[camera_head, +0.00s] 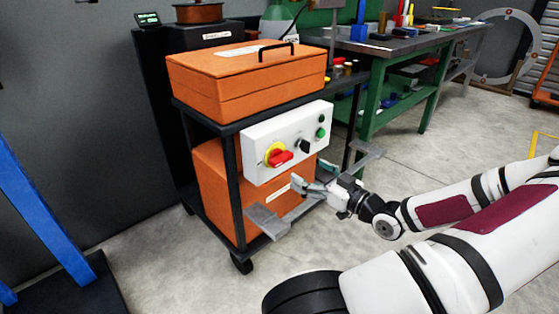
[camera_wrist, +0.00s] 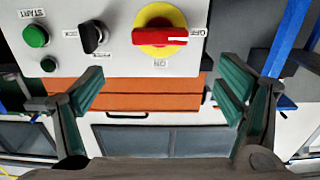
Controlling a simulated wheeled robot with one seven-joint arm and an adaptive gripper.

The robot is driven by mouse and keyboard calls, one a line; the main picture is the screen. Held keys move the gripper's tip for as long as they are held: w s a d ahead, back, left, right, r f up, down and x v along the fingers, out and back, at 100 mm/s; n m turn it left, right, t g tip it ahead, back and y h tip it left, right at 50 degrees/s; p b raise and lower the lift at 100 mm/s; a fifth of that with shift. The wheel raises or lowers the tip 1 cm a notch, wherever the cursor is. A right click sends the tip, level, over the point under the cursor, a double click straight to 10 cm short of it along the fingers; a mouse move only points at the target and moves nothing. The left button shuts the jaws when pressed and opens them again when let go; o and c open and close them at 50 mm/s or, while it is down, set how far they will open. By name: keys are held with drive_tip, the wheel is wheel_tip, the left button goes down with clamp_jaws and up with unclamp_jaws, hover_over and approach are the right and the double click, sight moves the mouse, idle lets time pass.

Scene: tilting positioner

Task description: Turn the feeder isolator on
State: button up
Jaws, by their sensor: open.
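The feeder isolator (camera_head: 277,155) is a red handle on a yellow disc, on the left of a white panel (camera_head: 257,135) on the cart. In the wrist view the isolator (camera_wrist: 160,30) is at the top, right of centre. Its red handle lies horizontally, with its white mark at the right end beside the OFF label. The ON label is below the disc. My gripper (camera_head: 311,184) is in front of the panel, low and right of the isolator in the head view. In the wrist view my gripper (camera_wrist: 160,90) has its fingers wide apart and empty, clear of the handle.
A black selector knob (camera_wrist: 93,36) and a green START button (camera_wrist: 35,36) share the panel, with a smaller green button below. Orange boxes (camera_head: 245,75) sit on the black-framed cart. A green workbench (camera_head: 400,55) stands behind. Floor (camera_head: 160,255) before the cart is clear.

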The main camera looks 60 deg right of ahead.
sight(285, 158)
drive_tip(key=b+x, duration=0.3)
drive_tip(key=x, duration=0.8)
drive_tip(key=shift+w, duration=0.1)
drive_tip(key=c, duration=1.2)
